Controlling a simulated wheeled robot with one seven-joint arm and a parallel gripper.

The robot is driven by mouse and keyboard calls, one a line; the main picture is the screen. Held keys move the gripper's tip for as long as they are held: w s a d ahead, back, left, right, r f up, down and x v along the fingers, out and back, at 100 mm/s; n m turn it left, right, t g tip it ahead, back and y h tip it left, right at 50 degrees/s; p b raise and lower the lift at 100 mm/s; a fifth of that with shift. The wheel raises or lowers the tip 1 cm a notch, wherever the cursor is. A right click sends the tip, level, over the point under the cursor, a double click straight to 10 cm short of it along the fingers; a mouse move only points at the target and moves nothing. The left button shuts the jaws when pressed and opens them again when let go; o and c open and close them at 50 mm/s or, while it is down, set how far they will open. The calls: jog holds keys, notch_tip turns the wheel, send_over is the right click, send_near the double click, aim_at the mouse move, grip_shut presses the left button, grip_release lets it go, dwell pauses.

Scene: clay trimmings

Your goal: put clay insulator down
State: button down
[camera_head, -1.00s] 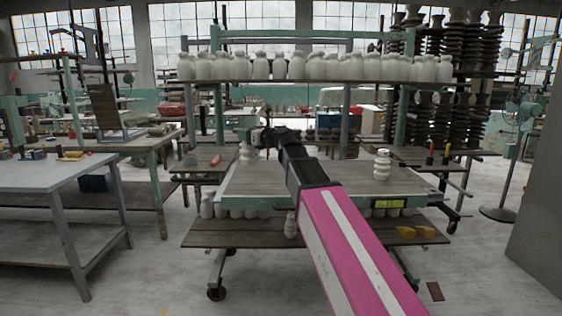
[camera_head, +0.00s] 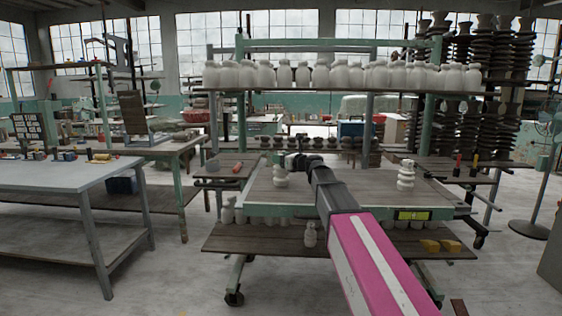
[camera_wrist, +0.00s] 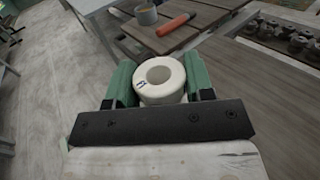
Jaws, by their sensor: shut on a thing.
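The clay insulator, a white ribbed piece (camera_head: 280,177), is in my gripper (camera_head: 288,162) over the back left part of the wheeled cart's wooden top (camera_head: 375,190). In the wrist view the insulator (camera_wrist: 158,78) shows from above as a pale ring with a round hole and a small dark mark. The green-padded fingers of my gripper (camera_wrist: 160,84) press on its left and right sides. Its base is hidden in the wrist view, and I cannot tell whether it touches the cart top.
A similar insulator (camera_head: 406,175) stands at the cart top's right. A rack shelf (camera_head: 300,89) of white pieces rises behind. A side table with an orange-handled tool (camera_wrist: 176,25) lies beyond the insulator.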

jog(key=shift+f, duration=0.35)
jog(key=shift+f, duration=0.1)
jog(key=c, duration=0.5)
grip_release()
jog(key=shift+s+d, duration=0.1)
jog(key=v, duration=1.1)
jog(key=shift+s+d, duration=0.25)
jog(key=shift+d, duration=0.05)
